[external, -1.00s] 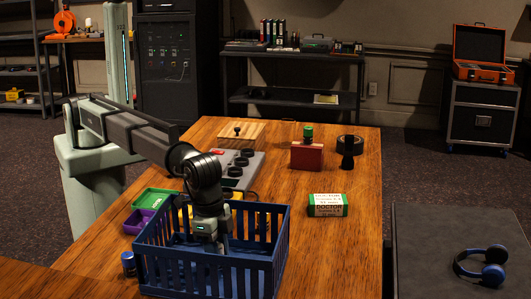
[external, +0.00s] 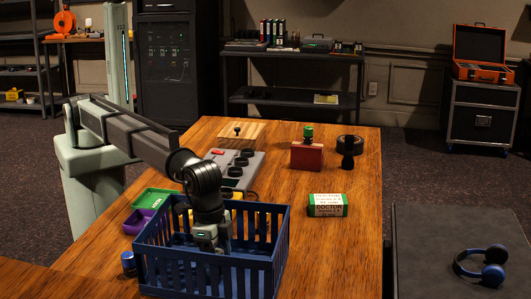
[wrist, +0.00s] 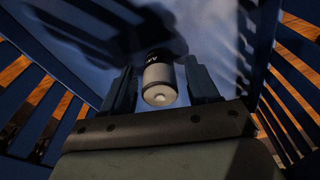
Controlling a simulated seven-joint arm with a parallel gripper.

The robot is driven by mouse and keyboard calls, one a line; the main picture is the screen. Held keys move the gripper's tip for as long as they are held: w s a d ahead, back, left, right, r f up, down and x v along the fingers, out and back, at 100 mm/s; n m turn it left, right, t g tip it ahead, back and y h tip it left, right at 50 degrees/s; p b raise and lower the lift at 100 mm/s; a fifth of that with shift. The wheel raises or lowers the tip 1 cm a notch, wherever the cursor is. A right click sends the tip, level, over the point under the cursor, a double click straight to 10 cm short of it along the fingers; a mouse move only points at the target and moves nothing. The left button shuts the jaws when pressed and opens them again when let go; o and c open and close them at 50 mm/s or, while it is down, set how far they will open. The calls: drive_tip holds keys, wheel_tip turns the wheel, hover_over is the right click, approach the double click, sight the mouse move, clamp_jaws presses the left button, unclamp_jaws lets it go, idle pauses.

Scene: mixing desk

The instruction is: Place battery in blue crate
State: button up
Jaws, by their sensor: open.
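The blue crate (external: 208,272) stands at the near end of the wooden table, with slatted walls and an open top. My gripper (external: 222,249) reaches down inside it. In the wrist view my gripper (wrist: 162,88) is open, with a finger on each side of the battery. The battery (wrist: 160,82) is a cylinder with a pale grey body, a dark far end and its round end facing the camera. It appears to lie on the crate's floor; contact with the fingers is hard to tell. The external view hides the battery behind the gripper and slats.
A small dark-blue cylinder (external: 128,264) stands outside the crate's left wall. Green (external: 157,201) and purple (external: 139,221) bins sit behind it. A green-and-white box (external: 327,205) lies to the right. A grey panel with black knobs (external: 235,170) is behind. The table's right front is clear.

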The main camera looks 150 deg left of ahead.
drive_tip(key=shift+r, duration=0.1)
wheel_tip(320, 180, up, 12)
drive_tip(key=s, duration=0.1)
drive_tip(key=shift+d, duration=0.4)
drive_tip(key=shift+o, duration=0.2)
drive_tip(key=shift+s, duration=0.1)
